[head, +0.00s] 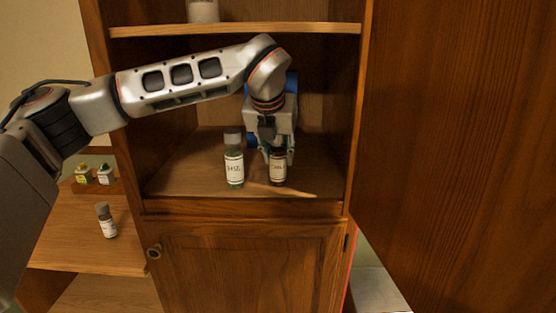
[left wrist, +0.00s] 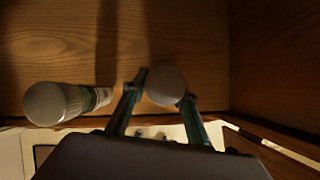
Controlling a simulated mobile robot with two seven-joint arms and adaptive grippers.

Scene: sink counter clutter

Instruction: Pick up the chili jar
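A small jar with dark red contents, a grey cap and a pale label (head: 278,169) stands upright on the cabinet shelf. It looks like the chili jar, but I cannot read its label. My left gripper (head: 277,152) comes down over it from above. In the left wrist view, the jar's round cap (left wrist: 166,86) sits between the fingertips of my left gripper (left wrist: 164,98), which press close on both sides, so the gripper looks shut on the jar. The jar rests on the shelf or very near it. My right gripper is not in view.
A green jar (head: 234,168) stands just left of the gripper; it also shows in the left wrist view (left wrist: 55,103). The cabinet side walls and the upper shelf (head: 235,30) enclose the arm.

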